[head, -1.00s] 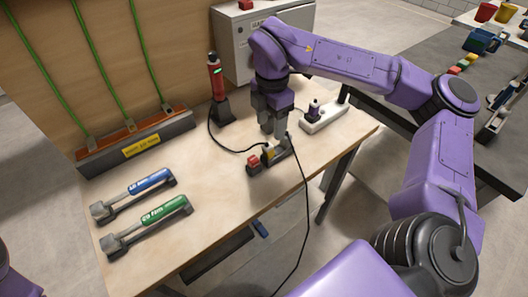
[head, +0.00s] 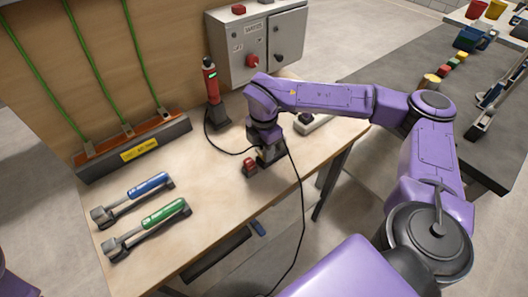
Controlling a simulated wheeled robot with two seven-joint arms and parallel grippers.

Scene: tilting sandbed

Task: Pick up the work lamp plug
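The work lamp (head: 211,82), red and black with a green light, stands upright at the back of the bench. Its black cable (head: 222,149) curves along the bench to a small dark block whose red part (head: 249,166) shows. The plug at the cable's end is hidden or too small to tell apart under my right gripper (head: 268,157). That gripper points down at the block, with its fingertips close to it. Its finger gap and any grip are not clear. My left gripper is not in view.
A pale socket strip (head: 318,123) lies behind my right wrist. A grey cabinet (head: 258,45) stands at the back. A blue-handled tool (head: 148,184) and a green-handled tool (head: 163,213) lie at left. A black cable (head: 301,205) hangs over the front edge.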

